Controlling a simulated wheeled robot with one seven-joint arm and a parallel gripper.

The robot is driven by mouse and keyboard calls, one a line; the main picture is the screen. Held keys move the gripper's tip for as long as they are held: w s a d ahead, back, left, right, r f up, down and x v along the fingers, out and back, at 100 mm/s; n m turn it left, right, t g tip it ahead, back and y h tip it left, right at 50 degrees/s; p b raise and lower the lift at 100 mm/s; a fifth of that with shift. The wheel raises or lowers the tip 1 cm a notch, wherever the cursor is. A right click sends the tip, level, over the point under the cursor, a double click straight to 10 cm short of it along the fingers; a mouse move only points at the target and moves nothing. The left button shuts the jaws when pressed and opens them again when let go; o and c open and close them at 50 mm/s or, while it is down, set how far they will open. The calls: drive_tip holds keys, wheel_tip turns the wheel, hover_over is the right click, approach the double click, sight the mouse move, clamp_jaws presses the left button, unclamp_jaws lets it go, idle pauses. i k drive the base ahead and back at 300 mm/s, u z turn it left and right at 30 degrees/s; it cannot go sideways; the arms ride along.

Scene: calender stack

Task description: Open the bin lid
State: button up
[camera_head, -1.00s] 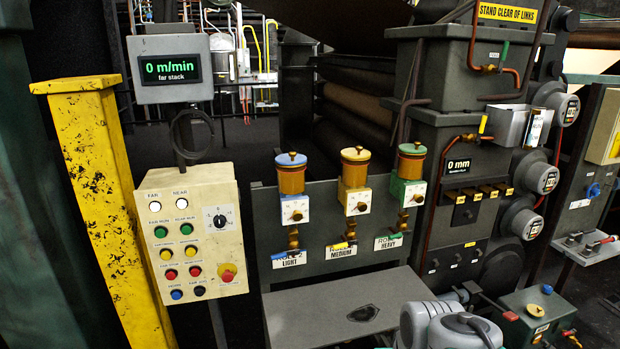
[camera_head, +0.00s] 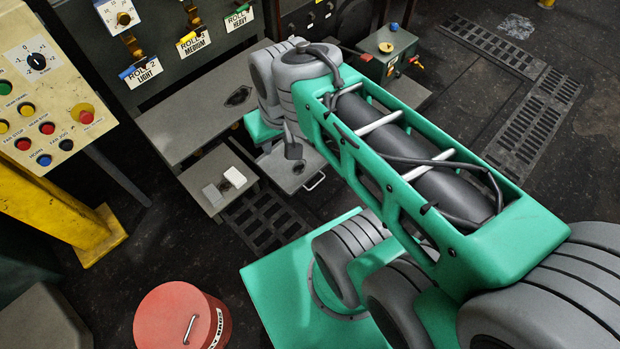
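A round red bin (camera_head: 210,298) stands on the floor at the bottom left of the head view, cut off by the lower edge. Its flat red lid (camera_head: 165,308) lies on top, looks shut, and carries a thin metal handle (camera_head: 189,329). Part of a label shows on the bin's right side. My green and grey arm reaches from the lower right up to the middle, well apart from the bin. The far end of my arm is near the grey benches. My gripper's fingers cannot be made out, so its opening is hidden.
A yellow post (camera_head: 50,215) and a control panel (camera_head: 40,90) stand at left. A grey bench (camera_head: 195,110) and a low step (camera_head: 215,170) lie beyond the bin. A small green box (camera_head: 388,50) stands at the back. Dark floor is clear between post and step.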

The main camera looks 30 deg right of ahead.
sight(176, 315)
drive_tip(key=u, duration=2.05)
drive_tip(key=k, duration=0.5)
drive_tip(key=u, duration=2.15)
drive_tip(key=i, duration=1.1)
drive_tip(key=z, duration=1.95)
